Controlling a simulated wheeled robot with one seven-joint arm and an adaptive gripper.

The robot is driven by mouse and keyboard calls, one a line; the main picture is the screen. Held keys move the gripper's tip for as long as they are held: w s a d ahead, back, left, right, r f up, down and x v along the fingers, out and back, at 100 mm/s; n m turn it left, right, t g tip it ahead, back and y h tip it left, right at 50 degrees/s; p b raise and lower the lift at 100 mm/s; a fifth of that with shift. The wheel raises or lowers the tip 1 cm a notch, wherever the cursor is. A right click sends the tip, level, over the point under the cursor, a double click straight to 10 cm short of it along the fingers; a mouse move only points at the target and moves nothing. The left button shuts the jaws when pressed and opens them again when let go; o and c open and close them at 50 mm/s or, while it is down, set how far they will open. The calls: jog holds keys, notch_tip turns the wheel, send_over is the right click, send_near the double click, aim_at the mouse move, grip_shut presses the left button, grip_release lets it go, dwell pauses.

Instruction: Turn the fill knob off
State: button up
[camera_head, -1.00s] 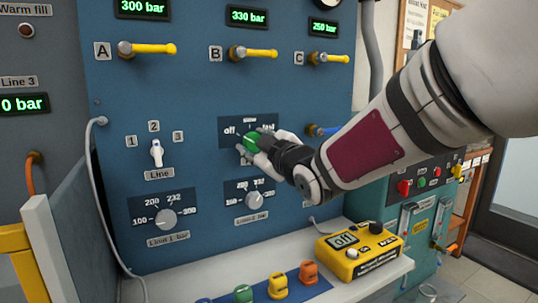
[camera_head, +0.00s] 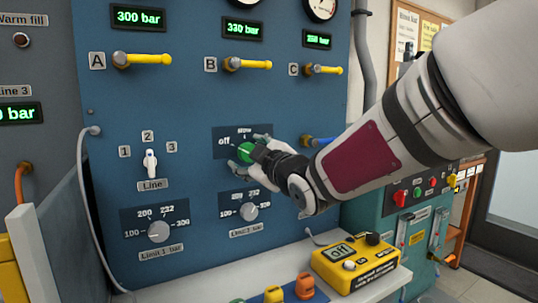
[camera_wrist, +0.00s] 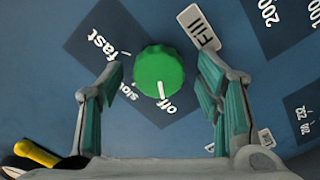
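The green fill knob (camera_wrist: 157,70) is on the blue panel, in the middle of the wrist view. Its white pointer line points at the "off" label, away from "fast" and beside "slow". The "Fill" tag is at its upper right. In the head view the knob (camera_head: 245,153) is partly covered by my gripper (camera_head: 248,152). In the wrist view my gripper (camera_wrist: 161,72) is open, with one finger on each side of the knob and a visible gap to each. Nothing is held.
The Line selector (camera_head: 150,162) and Limit 1 knob (camera_head: 158,231) are to the left. The Limit 2 knob (camera_head: 249,211) is just below.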

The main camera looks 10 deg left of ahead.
jog(key=v, duration=1.2)
jog(key=shift+d, duration=0.1)
jog(key=s+d+f+m+g+h, duration=0.3)
jog(key=s+d+f+m+h, duration=0.2)
jog(key=d, duration=0.4)
jog(key=s+d+f+m+g+h, duration=0.2)
jog(key=s+d+f+m+h, duration=0.3)
jog(key=d, duration=0.4)
jog(key=s+d+f+m+g, duration=0.2)
jog(key=s+f+g, duration=0.1)
jog(key=s, duration=0.5)
jog(key=s+d+f+m+g, duration=0.1)
jog(key=s+f+m+g, duration=0.2)
jog(key=s, duration=0.5)
jog(key=s+d+f+m+g, duration=0.2)
jog(key=s+g, duration=0.1)
jog(key=s, duration=0.6)
notch_tip(320, 180, up, 24)
jog(key=t+p, duration=0.3)
jog(key=p, duration=1.9)
jog(key=shift+f, duration=0.2)
